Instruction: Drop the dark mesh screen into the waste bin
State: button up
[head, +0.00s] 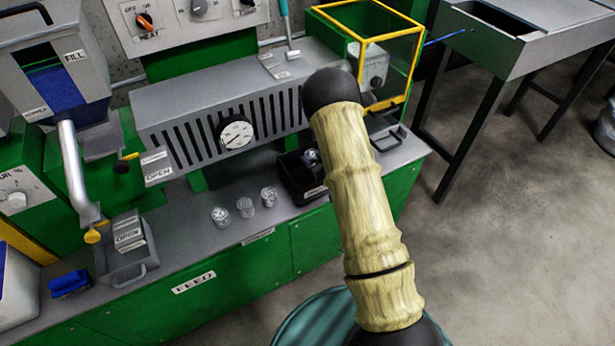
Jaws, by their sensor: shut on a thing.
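My arm, in a tan sleeve with black joints, crosses the middle of the head view from the bottom right up to a black elbow. My gripper does not show; the arm beyond the elbow is hidden or out of view. I cannot make out the dark mesh screen.
A green and grey machine bench with a gauge (236,135) fills the left and middle. A yellow-framed clear guard (385,45) is behind my arm.

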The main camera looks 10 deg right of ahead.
jog(key=o, duration=1.1)
jog(key=shift+d, duration=0.1)
jog(key=shift+o, duration=0.2)
jog(key=p+v, duration=0.5)
jog(key=v, duration=1.2)
jog(key=shift+r, duration=0.2)
jog(key=shift+s, duration=0.15)
